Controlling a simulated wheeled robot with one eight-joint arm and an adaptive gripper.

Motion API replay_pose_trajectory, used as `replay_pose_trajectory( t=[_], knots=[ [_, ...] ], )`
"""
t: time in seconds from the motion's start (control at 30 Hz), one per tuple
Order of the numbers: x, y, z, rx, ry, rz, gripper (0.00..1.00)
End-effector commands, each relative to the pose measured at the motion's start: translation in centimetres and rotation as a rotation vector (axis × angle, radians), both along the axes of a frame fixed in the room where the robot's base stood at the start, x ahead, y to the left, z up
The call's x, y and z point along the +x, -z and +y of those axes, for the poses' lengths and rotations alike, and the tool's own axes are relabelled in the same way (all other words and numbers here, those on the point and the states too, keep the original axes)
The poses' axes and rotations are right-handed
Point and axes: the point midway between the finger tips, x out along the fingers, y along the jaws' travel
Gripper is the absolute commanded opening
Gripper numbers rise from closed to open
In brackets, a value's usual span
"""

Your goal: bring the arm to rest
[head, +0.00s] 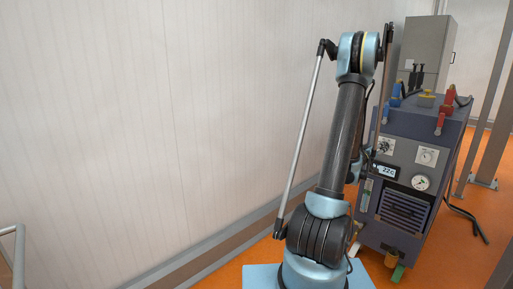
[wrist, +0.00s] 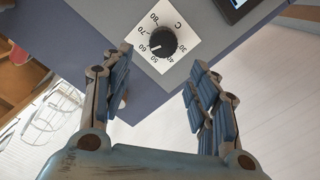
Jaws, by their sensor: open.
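My gripper (wrist: 160,62) is open in the wrist view, one finger on each side and nothing between them. A black knob (wrist: 163,42) on a white plate with temperature marks shows just beyond the fingertips, apart from them as far as I can tell. Its white pointer mark is turned toward about 60. In the head view my arm (head: 343,135) is raised, with its elbow at the top and its forearm hanging down on the machine's side. The gripper is hard to make out there, near the machine's front panel.
The dark blue-grey machine (head: 415,130) stands right of my arm, with a lit display (head: 386,171), a second dial (head: 427,156) and a round gauge (head: 421,182). Red and blue valve handles stand on top. A grey cabinet (head: 428,50) is behind. A white wall (head: 150,120) fills the left.

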Motion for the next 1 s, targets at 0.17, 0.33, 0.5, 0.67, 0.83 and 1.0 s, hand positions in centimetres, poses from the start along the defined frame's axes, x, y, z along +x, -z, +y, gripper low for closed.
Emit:
replay_pose_trajectory(
  t=[0.17, 0.33, 0.5, 0.67, 0.83, 1.0],
  knots=[
    [-1.0, -2.7, 2.6, 0.059, 0.032, 0.004, 0.54],
    [-2.4, -4.4, 5.3, 0.124, 0.06, 0.024, 0.54],
    [-4.1, -5.4, 8.2, 0.199, 0.081, 0.057, 0.54],
    [-6.0, -5.8, 11.2, 0.273, 0.092, 0.101, 0.54],
    [-8.4, -5.6, 14.5, 0.355, 0.094, 0.161, 0.54],
    [-11.1, -5.0, 18.2, 0.439, 0.085, 0.235, 0.54]
  ],
)
